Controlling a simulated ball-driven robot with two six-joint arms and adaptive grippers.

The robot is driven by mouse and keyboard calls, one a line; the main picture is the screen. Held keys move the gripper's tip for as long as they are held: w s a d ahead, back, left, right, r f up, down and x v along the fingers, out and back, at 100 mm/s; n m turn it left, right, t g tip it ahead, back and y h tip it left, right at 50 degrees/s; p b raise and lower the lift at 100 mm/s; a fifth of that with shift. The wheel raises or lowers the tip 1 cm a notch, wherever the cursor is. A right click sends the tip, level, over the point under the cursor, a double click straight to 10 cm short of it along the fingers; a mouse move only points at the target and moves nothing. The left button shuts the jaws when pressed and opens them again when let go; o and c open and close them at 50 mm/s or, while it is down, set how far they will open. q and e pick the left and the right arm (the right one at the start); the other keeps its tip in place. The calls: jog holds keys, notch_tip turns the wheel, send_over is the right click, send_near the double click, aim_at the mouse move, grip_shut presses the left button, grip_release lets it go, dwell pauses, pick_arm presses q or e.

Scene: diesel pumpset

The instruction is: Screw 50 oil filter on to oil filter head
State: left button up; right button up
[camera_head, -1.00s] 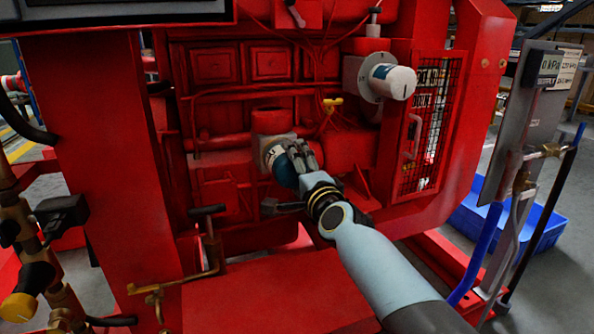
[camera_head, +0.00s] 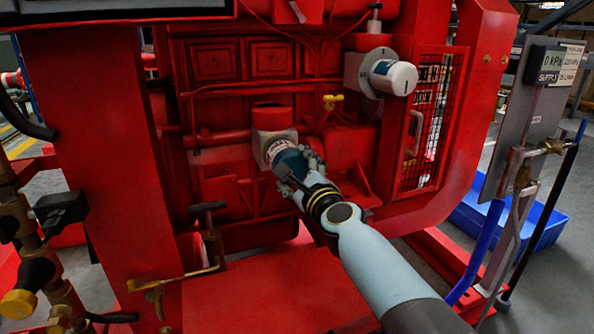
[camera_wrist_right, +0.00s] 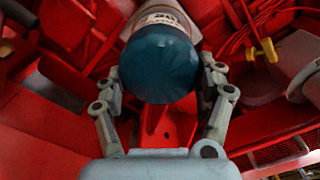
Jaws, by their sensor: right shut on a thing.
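The oil filter (camera_head: 291,163) has a teal end and a pale labelled band. It sits tilted at the grey oil filter head (camera_head: 271,146) on the red engine block; whether its threads are engaged is hidden. My right gripper (camera_head: 297,172) is shut on the filter from the lower right. In the right wrist view the filter's teal end (camera_wrist_right: 160,64) faces me, with a finger of my right gripper (camera_wrist_right: 160,90) on either side. My left gripper does not show.
A white canister (camera_head: 393,76) on a round flange is mounted above right. A yellow-handled valve (camera_head: 332,101) and hoses are close by. A mesh guard (camera_head: 428,125) stands to the right. A blue bin (camera_head: 515,222) lies on the floor beyond.

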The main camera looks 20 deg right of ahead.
jog(key=shift+w+d+r, duration=0.1)
jog(key=shift+w+r, duration=0.1)
jog(key=shift+r, duration=0.45)
jog(key=m, duration=0.3)
jog(key=shift+m, duration=0.4)
jog(key=m, duration=0.5)
jog(key=shift+a+m, duration=0.3)
jog(key=shift+a, duration=0.1)
jog(key=o, duration=1.5)
jog(key=shift+s, duration=0.1)
jog(key=shift+o, duration=1.4)
jog(key=shift+f, duration=0.25)
jog(key=shift+s+f, duration=0.1)
jog(key=shift+f, duration=0.1)
jog(key=shift+s, duration=1.25)
jog(key=shift+s+d+p, duration=0.1)
jog(key=shift+s+p, duration=0.4)
jog(key=shift+s, duration=1.8)
